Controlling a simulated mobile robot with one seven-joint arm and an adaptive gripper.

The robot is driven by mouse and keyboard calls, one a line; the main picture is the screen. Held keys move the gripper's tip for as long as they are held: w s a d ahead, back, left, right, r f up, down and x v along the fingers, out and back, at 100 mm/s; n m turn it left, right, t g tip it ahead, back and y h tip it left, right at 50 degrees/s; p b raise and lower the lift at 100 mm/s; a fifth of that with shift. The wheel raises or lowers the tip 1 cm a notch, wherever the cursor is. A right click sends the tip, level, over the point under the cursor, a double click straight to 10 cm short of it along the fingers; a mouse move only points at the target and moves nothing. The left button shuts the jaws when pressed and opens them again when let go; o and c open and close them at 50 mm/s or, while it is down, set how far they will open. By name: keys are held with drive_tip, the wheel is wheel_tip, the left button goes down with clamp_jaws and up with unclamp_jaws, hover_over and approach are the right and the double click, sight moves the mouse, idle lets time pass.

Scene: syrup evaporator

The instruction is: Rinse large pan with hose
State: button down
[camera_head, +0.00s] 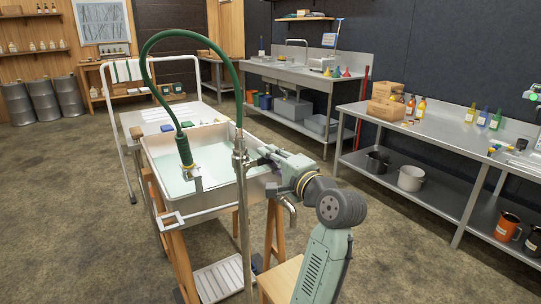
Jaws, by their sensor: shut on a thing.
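The large pan (225,201) is a white rectangular basin on a wooden stand, with a pale green, water-like surface inside. The green hose (190,32) arches from an upright metal post (241,215) at the pan's near side. Its nozzle end (184,152) hangs pointing down over the pan's left part. My gripper (260,155) reaches in from the right at the pan's right rim, close beside the post. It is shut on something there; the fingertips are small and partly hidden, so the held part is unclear. I cannot make out a water stream.
A metal spout (287,204) sticks out below the pan's right side. A white pipe frame (118,125) stands at the left. A slatted tray (219,277) lies below. A steel shelf table (440,136) and a sink bench (300,75) line the wall. Floor at left is clear.

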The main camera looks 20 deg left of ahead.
drive_tip(key=shift+f+m, duration=0.2)
drive_tip(key=shift+m, duration=0.2)
drive_tip(key=c, duration=1.5)
unclamp_jaws()
drive_tip(key=shift+d, duration=0.1)
drive_tip(key=v, duration=1.2)
